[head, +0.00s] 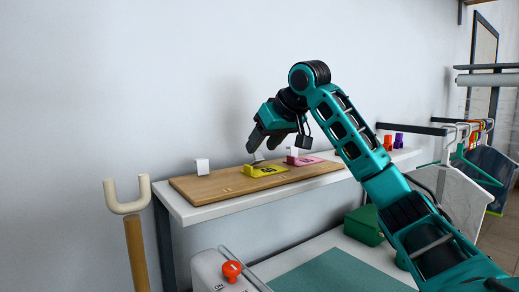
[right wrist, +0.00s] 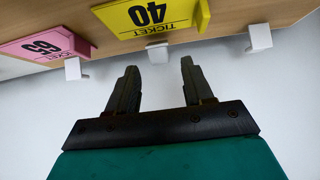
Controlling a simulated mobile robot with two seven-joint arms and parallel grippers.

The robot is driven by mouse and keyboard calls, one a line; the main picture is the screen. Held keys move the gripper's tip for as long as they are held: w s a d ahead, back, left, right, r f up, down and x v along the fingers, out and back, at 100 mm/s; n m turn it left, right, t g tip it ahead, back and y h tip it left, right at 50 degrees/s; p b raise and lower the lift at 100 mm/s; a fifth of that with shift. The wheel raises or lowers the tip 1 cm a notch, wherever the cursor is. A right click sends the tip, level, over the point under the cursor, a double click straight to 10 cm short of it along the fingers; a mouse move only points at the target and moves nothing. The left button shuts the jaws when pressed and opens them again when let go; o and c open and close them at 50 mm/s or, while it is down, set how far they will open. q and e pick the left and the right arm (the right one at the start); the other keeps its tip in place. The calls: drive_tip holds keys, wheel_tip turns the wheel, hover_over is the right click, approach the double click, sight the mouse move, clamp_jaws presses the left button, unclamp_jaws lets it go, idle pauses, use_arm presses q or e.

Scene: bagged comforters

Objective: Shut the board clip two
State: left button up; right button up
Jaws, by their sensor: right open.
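A wooden board (head: 220,185) lies on a white shelf, with white clips along its back edge. The left clip (head: 202,166) stands up with no ticket at it. The middle clip (right wrist: 157,53) is by a yellow ticket marked 40 (head: 264,170), and another clip (right wrist: 73,69) is by a pink ticket marked 65 (head: 303,160). No number on the clips is readable. My right gripper (head: 262,146) is open and empty above the board's back edge. In the right wrist view its fingertips (right wrist: 160,66) are on either side of the middle clip, apparently apart from it. My left gripper is out of view.
The wall stands close behind the white shelf (head: 210,213). Red and purple pieces (head: 398,141) sit at the shelf's right end. A forked pole (head: 134,235) stands at the left. A green box (head: 363,226) is below the shelf, and a hanger rack is at the right.

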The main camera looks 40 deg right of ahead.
sight(256, 158)
drive_tip(key=shift+x, duration=1.4)
drive_tip(key=shift+c, duration=0.3)
clamp_jaws()
